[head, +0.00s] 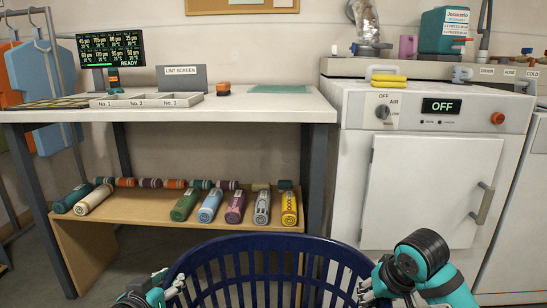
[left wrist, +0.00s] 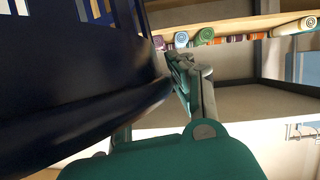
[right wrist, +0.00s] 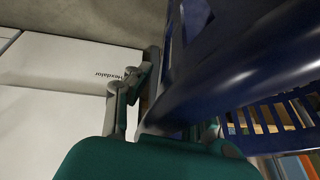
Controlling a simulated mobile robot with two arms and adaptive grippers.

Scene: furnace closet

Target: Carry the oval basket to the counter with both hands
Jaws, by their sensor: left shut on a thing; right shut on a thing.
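The dark blue slatted oval basket (head: 267,252) is at the bottom middle of the head view, its lower part cut off by the frame. My left gripper (head: 172,286) is shut on the basket's left rim; in the left wrist view its fingers (left wrist: 190,85) meet the basket wall (left wrist: 75,85). My right gripper (head: 372,286) is shut on the right rim; in the right wrist view the fingers (right wrist: 150,85) are at the rim (right wrist: 235,75). The white counter (head: 300,107) stands ahead, beyond the basket. I cannot see what the basket holds.
On the counter are a display (head: 110,50), labelled trays (head: 145,100), a lint screen sign (head: 181,77) and a green mat (head: 280,89). A white dryer (head: 430,190) stands at right. The counter's right part is mostly bare.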

